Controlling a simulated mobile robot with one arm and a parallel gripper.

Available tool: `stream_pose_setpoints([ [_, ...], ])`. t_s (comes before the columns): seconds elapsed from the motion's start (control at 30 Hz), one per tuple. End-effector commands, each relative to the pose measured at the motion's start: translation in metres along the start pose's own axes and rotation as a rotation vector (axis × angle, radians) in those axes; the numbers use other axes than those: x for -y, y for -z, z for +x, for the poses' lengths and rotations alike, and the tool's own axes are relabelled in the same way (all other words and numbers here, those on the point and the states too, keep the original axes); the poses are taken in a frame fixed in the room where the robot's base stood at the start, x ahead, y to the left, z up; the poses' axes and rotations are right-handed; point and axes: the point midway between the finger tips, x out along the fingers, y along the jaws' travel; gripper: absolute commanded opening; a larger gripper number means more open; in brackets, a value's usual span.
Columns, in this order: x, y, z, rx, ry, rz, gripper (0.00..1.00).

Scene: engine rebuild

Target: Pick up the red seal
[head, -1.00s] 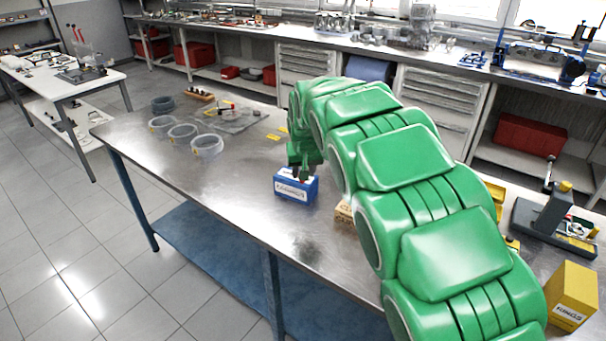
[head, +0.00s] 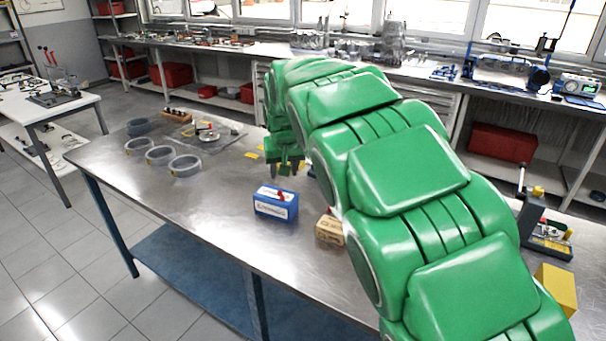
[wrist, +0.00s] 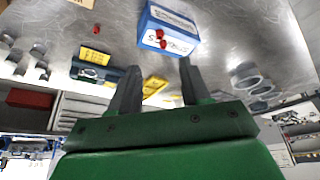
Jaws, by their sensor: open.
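A small red piece (head: 281,196), which looks like the red seal, lies on top of a blue and white box (head: 275,208) on the steel table. In the wrist view the red piece (wrist: 161,38) shows as two red bits near the edge of the box (wrist: 176,16). My gripper (head: 285,169) is above and behind the box in the head view, apart from it. In the wrist view its fingers (wrist: 160,66) are spread with nothing between them. Another small red thing (wrist: 97,28) lies on the table; I cannot tell what it is.
A small cardboard box (head: 329,230) stands right of the blue box. Several grey rings (head: 160,156) and a tray (head: 216,136) are on the left of the table. A yellow box (head: 556,288) and a grey stand (head: 532,222) are at the right. The front-left tabletop is clear.

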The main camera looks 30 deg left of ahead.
Motion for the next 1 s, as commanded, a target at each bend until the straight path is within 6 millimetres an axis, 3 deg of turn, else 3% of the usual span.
stream_pose_setpoints([
  [0.33,0.0,0.003,-0.006,-0.002,0.0,0.0,0.47],
  [0.73,-0.001,0.019,-0.046,0.0,0.0,0.001,0.47],
  [1.0,-0.058,0.019,-0.049,0.003,-0.01,0.017,0.47],
])
